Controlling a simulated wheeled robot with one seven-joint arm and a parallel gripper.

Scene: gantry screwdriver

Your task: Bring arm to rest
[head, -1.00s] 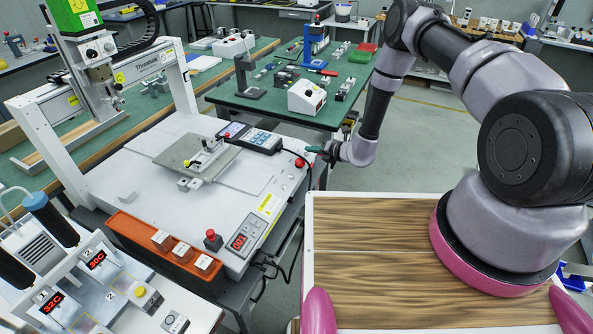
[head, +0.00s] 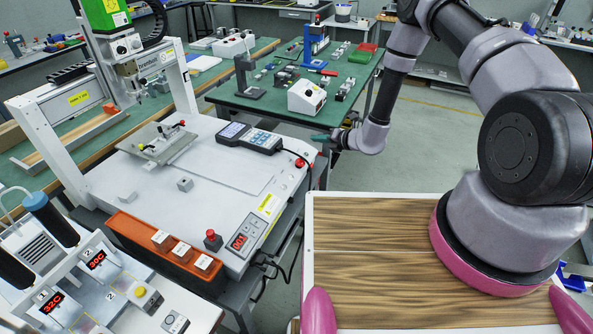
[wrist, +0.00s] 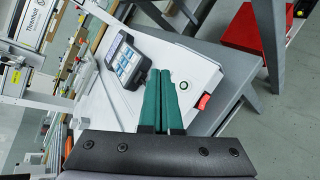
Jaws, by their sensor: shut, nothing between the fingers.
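My gripper (head: 322,138) is at the right edge of the white gantry machine, just beside the red button on its rim and apart from the table behind. In the wrist view its two green fingers (wrist: 162,100) lie side by side, shut, with nothing between them. My arm rises from the wooden-topped base and bends down to this spot. The gantry machine (head: 215,205) has a screwdriver head (head: 125,65) on its crossbar. A grey fixture plate (head: 158,146) with a small clamp sits towards the back of its white bed.
A handheld control pendant (head: 250,138) lies on the bed's back right and shows in the wrist view (wrist: 128,60). An orange bin (head: 165,250) lines the machine's front. A green-topped table (head: 285,110) with tools stands behind. Open floor (head: 430,125) lies right of my gripper.

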